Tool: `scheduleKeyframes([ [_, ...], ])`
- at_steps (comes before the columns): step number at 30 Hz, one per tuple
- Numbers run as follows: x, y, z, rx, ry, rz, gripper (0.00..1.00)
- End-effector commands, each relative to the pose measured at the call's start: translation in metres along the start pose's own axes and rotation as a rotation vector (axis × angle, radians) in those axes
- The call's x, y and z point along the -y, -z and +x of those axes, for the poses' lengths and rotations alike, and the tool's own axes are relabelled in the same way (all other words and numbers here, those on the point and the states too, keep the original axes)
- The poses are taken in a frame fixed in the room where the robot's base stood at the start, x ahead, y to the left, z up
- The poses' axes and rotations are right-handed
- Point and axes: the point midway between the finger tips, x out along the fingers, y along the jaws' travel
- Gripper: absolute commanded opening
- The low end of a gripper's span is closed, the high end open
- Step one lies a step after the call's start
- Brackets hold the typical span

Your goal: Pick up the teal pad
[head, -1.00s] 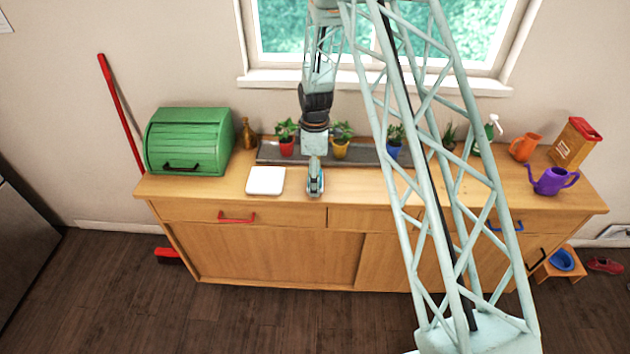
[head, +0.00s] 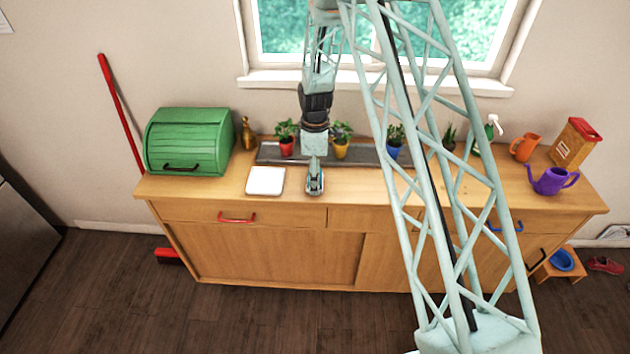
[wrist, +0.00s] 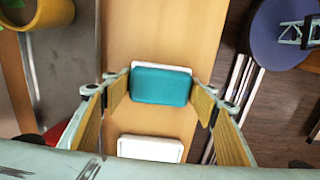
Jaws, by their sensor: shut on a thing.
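The teal pad (wrist: 160,85) is a rounded rectangle in the middle of the wrist view, between the two fingers of my gripper (wrist: 160,97). The fingers are shut on its left and right sides. A white edge shows along the pad's far side; I cannot tell whether it belongs to the pad or to something under it. In the head view my gripper (head: 314,189) points down at the front of the wooden counter, and the pad is mostly hidden by it. I cannot tell whether the pad touches the counter.
A white square dish (head: 265,181) lies just left of my gripper. A green bread box (head: 188,142) stands further left. Potted plants, including a yellow pot (head: 341,150), stand on a grey strip (head: 270,154) behind. Bare counter (head: 355,187) lies to the right.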

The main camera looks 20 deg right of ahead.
Motion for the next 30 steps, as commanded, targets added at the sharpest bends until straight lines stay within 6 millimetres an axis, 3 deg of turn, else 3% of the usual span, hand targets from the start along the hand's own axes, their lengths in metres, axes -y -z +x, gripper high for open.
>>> scheduleKeyframes([
  [11, 0.0, 0.0, -0.006, 0.0, -0.001, 0.0, 0.42],
  [26, -0.001, 0.0, -0.036, 0.0, -0.001, 0.0, 0.42],
  [30, 0.013, -0.002, -0.036, 0.0, 0.001, 0.0, 0.42],
])
